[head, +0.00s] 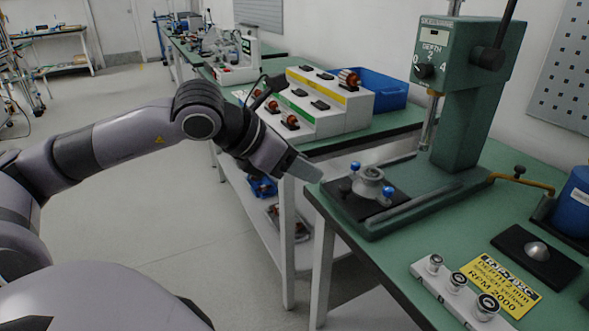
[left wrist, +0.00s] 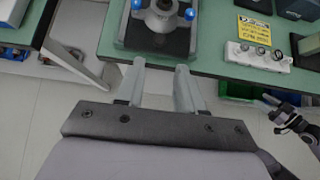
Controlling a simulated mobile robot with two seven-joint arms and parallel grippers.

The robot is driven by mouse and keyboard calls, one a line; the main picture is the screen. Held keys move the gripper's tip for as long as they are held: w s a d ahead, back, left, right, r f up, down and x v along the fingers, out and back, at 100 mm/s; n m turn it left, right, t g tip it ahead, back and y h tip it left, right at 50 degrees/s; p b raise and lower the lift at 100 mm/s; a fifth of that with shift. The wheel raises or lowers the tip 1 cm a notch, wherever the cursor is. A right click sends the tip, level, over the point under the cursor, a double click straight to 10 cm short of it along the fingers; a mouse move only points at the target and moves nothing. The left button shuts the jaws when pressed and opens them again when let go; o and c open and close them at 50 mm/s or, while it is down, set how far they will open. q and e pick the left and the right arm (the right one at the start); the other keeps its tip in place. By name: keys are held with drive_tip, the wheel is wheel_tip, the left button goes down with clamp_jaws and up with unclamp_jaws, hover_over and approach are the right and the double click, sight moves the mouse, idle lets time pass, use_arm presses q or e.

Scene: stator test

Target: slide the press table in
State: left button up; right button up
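The press table (head: 345,203) is a dark flat plate on the green press base, out to the left of the press column. A grey round fixture (head: 369,182) with blue knobs stands on it. The green drill press (head: 468,90) rises behind with its head above the base. My left gripper (head: 308,172) is just left of the plate's outer edge, apart from it. In the left wrist view its two pale fingers (left wrist: 160,72) are spread with nothing between, and the table (left wrist: 160,40) lies beyond them. My right gripper (left wrist: 268,102) shows small at the right there; its finger state is unclear.
A white rack with three vials (head: 458,290), a yellow sign (head: 503,285) and a black pad with a metal dome (head: 537,255) lie on the green bench. A stepped parts stand (head: 318,110) and blue bin (head: 378,90) stand on the bench behind. Floor left is clear.

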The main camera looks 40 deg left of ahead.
sight(343, 188)
use_arm(q)
drive_tip(key=p+x, duration=0.2)
drive_tip(key=x, duration=0.4)
use_arm(e)
drive_tip(key=shift+s+r, duration=0.45)
drive_tip(key=shift+r, duration=0.05)
drive_tip(key=shift+d, duration=0.1)
drive_tip(key=shift+w, duration=0.1)
use_arm(q)
drive_tip(key=shift+b+x, duration=0.9)
drive_tip(key=shift+b, duration=0.1)
drive_tip(key=shift+b+x, duration=1.35)
drive_tip(key=shift+x, duration=0.1)
use_arm(e)
drive_tip(key=shift+w+f, duration=0.2)
drive_tip(key=shift+f, duration=1.7)
use_arm(q)
drive_tip(key=shift+a, duration=0.1)
use_arm(e)
drive_tip(key=shift+a, duration=0.2)
